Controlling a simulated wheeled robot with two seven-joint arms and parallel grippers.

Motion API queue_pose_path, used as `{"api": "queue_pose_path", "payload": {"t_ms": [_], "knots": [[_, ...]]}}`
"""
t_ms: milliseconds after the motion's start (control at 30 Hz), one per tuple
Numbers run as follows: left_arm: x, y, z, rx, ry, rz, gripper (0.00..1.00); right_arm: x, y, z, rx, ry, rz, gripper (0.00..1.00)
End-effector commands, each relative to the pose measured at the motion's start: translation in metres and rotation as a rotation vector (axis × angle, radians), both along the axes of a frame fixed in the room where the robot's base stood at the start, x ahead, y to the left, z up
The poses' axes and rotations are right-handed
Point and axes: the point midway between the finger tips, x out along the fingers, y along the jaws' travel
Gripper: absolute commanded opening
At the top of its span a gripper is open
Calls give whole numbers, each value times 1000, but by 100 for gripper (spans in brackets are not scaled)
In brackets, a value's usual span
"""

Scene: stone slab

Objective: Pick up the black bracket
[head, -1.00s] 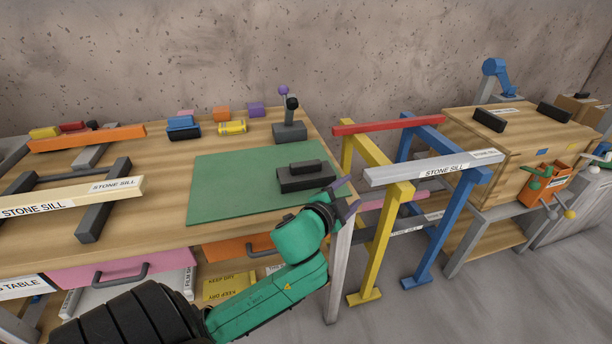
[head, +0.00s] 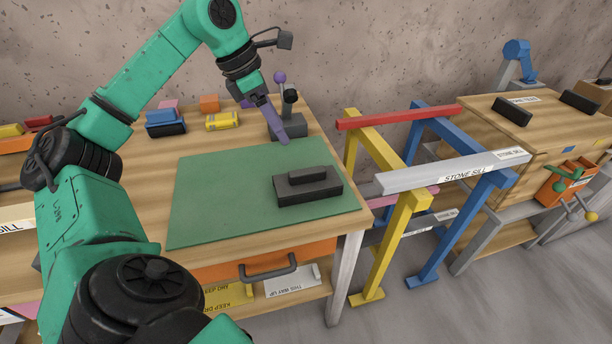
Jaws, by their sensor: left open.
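The black bracket (head: 308,190), a dark block with a smaller bar on top, lies flat on the green mat (head: 215,205) near the mat's right side. My left gripper (head: 274,122), with purple fingers, is above the back edge of the mat, behind and a little left of the bracket. It points down, is open and holds nothing, and is apart from the bracket. One finger is mostly hidden behind the other and the wrist. My right gripper is not in view.
A dark stand with a purple-knobbed lever (head: 288,115) is close behind the gripper. Blue (head: 165,117) and yellow (head: 222,121) items stand at the table's back. Trestles with a stone sill (head: 455,172) stand to the right. The mat around the bracket is clear.

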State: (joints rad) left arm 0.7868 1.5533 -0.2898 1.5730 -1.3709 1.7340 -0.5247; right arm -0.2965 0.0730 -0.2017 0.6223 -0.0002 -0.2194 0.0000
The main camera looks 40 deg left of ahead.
Motion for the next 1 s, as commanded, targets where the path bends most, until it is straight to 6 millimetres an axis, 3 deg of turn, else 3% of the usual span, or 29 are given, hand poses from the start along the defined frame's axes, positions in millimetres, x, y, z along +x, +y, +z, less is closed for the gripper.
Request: {"api": "queue_pose_path", "payload": {"t_ms": [33,200,600,867,1000], "knots": [[3,-4,-18,-1,6,-3,68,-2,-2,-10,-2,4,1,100],[18,-14,-58,-3,4,-4,68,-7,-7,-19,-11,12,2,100],[38,-34,-115,-7,3,-5,68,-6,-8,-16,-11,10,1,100],[41,-35,-122,-6,-1,-4,68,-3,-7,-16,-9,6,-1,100],[41,-35,-122,-6,-1,-4,18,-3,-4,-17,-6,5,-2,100]]}}
